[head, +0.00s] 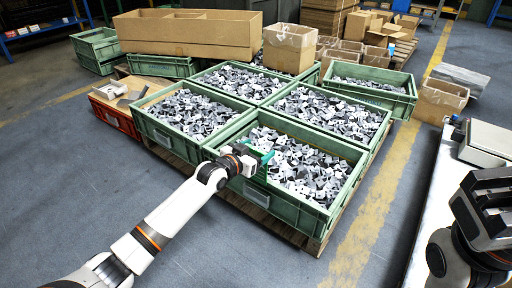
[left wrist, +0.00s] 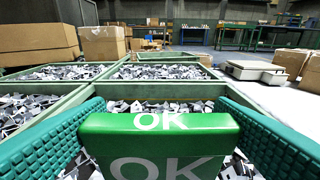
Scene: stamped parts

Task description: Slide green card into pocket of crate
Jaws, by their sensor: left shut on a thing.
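The green card (left wrist: 160,122) with white "OK" lettering sits between the teal fingers of my left gripper (left wrist: 158,135) in the left wrist view. In the head view my left gripper (head: 264,157) is shut on the card, at the near-left wall of the front green crate (head: 318,218). A small part of the card seems to show below the fingers, but it blends with the crate.
Several green crates full of metal parts stand together on a wooden pallet (head: 310,243). A long cardboard box (head: 188,35) lies behind them. A bench (head: 435,215) with a grey box (head: 487,140) is at right.

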